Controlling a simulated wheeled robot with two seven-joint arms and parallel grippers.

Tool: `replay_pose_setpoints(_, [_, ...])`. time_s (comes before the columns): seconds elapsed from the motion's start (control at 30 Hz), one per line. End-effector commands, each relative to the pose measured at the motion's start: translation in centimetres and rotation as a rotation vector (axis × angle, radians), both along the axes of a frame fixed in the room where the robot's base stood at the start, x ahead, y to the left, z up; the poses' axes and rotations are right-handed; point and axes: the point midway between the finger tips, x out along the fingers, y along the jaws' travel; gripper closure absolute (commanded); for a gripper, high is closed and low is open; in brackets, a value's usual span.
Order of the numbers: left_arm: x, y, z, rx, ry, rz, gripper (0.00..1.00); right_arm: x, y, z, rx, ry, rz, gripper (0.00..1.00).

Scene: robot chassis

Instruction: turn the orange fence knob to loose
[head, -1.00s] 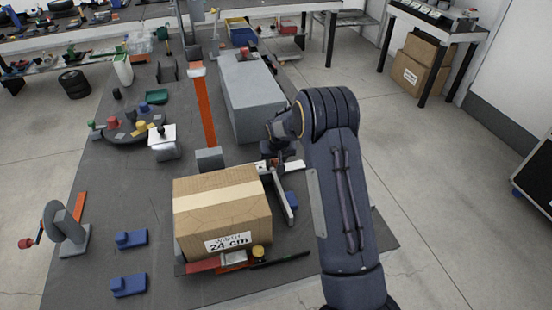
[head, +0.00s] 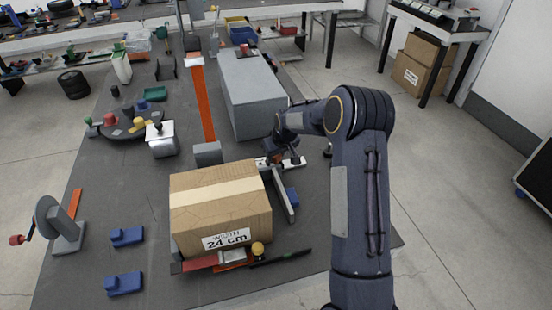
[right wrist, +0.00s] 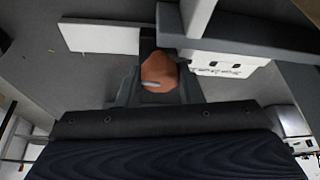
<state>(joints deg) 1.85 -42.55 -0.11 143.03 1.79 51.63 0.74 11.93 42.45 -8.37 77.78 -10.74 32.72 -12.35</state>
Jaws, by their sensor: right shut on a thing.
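The orange fence knob (right wrist: 160,72) shows in the right wrist view between the dark fingers of my right gripper (right wrist: 158,88). A short grey mark lies across the knob. My right gripper (head: 281,160) is shut on the knob, above the white fence part (head: 292,163). In the head view the hand mostly hides the knob. The grey fence bar (head: 282,196) runs along the right side of a cardboard box (head: 198,202) labelled "WIDTH 24 cm". I cannot read from these frames whether the knob is at loose. My left gripper is not in view.
A long grey block (head: 252,95) stands behind the fence. An orange strip (head: 202,105) runs to a small grey block (head: 208,153). Two blue blocks (head: 126,237) lie at the left.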

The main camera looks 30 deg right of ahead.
Motion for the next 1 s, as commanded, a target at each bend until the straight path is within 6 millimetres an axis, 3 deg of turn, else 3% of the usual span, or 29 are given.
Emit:
replay_pose_setpoints(0.4, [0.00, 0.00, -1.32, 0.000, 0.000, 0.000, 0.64, 0.00, -0.06, -0.04, 0.000, 0.000, 0.170, 0.89])
replay_pose_setpoints(0.87, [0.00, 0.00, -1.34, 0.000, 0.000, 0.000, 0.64, 0.01, -0.03, 0.04, -0.001, 0.000, 0.188, 0.89])
replay_pose_setpoints(0.9, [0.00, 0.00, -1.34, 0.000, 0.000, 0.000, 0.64, 0.01, -0.03, 0.04, -0.001, 0.000, 0.188, 0.64])
replay_pose_setpoints(1.0, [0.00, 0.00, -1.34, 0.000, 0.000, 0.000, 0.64, 0.01, -0.02, 0.04, -0.001, 0.000, 0.187, 0.51])
